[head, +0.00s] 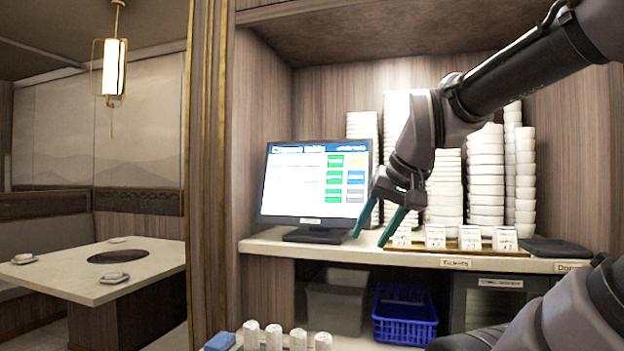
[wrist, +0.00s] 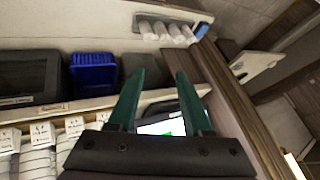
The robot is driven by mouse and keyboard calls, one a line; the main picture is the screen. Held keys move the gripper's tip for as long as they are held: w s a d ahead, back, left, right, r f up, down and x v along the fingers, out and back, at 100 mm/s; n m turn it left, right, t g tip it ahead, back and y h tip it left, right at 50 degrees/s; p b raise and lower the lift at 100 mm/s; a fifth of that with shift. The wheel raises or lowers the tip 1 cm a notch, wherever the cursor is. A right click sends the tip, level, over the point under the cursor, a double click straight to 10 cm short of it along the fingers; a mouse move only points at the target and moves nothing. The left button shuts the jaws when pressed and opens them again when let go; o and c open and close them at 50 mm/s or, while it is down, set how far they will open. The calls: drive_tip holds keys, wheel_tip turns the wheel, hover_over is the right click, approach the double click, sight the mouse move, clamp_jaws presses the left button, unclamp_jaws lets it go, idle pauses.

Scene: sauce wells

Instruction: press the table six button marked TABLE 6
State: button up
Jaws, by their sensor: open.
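A monitor (head: 314,185) stands on the counter in the head view, its screen lit with a list and green, blue and grey buttons. No label reading TABLE 6 is legible on it. My gripper (head: 371,240) is open and empty, its teal fingers pointing down just in front of the screen's lower right corner. In the wrist view my gripper (wrist: 160,82) is open too, and part of the lit screen (wrist: 163,127) shows between the fingers. The rest of the screen is hidden there.
Stacks of white bowls (head: 486,175) stand behind my arm. Small white cards (head: 435,238) stand on a wooden tray along the counter (head: 350,249). A blue basket (head: 405,313) sits below. White rolls (head: 274,337) stand at the bottom. A dining table (head: 140,262) is at left.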

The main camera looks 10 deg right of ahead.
clamp_jaws()
idle(1.6)
